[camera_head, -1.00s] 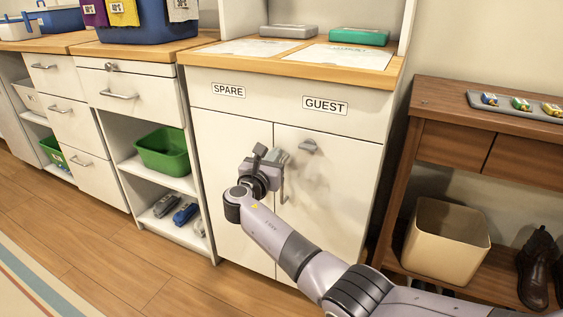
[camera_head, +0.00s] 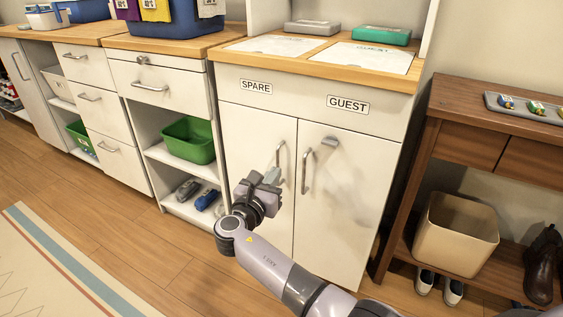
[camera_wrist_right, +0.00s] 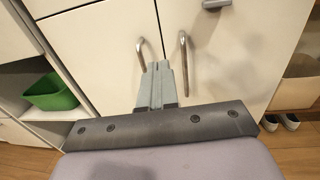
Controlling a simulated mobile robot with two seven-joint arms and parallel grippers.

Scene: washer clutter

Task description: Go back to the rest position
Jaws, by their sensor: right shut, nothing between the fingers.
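My right gripper (camera_head: 268,178) is in front of the white cabinet (camera_head: 345,215), near its two upright door handles. In the right wrist view, its two grey fingers (camera_wrist_right: 160,68) are together with nothing between them. The left door handle (camera_head: 280,155) and the right door handle (camera_head: 306,172) show just beyond the fingers. I cannot tell the exact gap between the fingertips and the doors. Both cabinet doors look shut. My left gripper is not in view.
A wooden shelf unit (camera_head: 440,150) with a beige bin (camera_head: 455,240) and shoes stands at the right. Open shelves with a green bin (camera_head: 188,140) are left of the cabinet. Bare wooden floor (camera_head: 140,225) and a striped rug (camera_head: 60,270) lie at the left.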

